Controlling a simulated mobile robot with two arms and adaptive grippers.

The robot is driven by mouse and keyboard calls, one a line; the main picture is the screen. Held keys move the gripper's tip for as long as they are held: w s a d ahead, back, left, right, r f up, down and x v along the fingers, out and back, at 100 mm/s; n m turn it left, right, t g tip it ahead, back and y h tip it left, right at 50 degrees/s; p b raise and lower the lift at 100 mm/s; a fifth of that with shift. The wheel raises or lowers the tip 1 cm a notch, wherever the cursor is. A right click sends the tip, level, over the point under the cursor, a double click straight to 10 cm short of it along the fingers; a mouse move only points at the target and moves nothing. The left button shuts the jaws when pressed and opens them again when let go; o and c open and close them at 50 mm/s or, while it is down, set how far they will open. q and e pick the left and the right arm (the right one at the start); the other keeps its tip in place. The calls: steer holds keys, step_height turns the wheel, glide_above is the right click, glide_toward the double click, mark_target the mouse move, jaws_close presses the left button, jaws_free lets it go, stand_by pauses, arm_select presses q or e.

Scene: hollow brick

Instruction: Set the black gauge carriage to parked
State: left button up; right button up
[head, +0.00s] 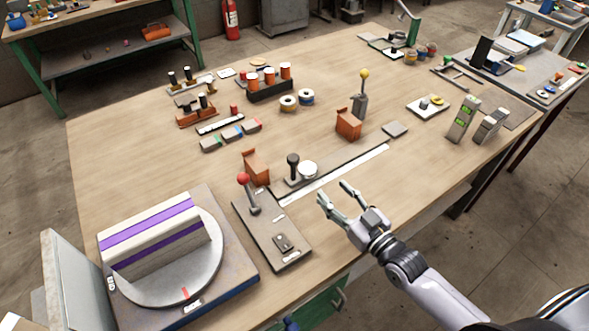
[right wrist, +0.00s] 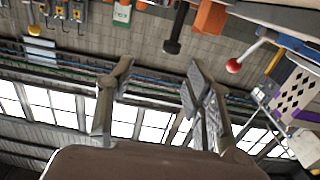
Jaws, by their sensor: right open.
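The black gauge carriage (head: 293,165) appears as an upright black knob at the left part of a dark flat rail (head: 335,163), near a round white dial (head: 308,168). An orange block (head: 256,167) stands just left of it and another orange block (head: 348,124) stands farther up to the right. My right gripper (head: 332,192) is open and empty, in front of the rail and to the right of the knob, apart from it. The knob also shows in the right wrist view (right wrist: 172,35), beyond the open fingers. My left gripper is not in view.
A red-knobbed lever (head: 243,179) on a dark plate stands left of the gripper. A yellow-knobbed lever (head: 364,74) stands beyond the rail. A turntable (head: 160,280) with a striped block fills the front left.

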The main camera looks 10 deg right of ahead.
mark_target(298, 162)
steer(key=shift+s+d+n+g+y+b, duration=0.25)
steer(key=shift+d+n+y+b, duration=0.45)
steer(key=shift+b, duration=0.5)
steer(key=shift+s+d+n+g+y+b, duration=0.1)
steer(key=shift+d+n+g+y+b, duration=0.4)
steer(key=shift+y+b, duration=0.55)
steer(key=shift+d+r+b, duration=0.15)
steer(key=shift+b, duration=0.35)
steer(key=shift+y, duration=0.35)
steer(key=x, duration=1.7)
steer(key=shift+s+a+r+p, duration=0.1)
steer(key=shift+a+p, duration=0.2)
steer(key=shift+c, duration=0.4)
jaws_close()
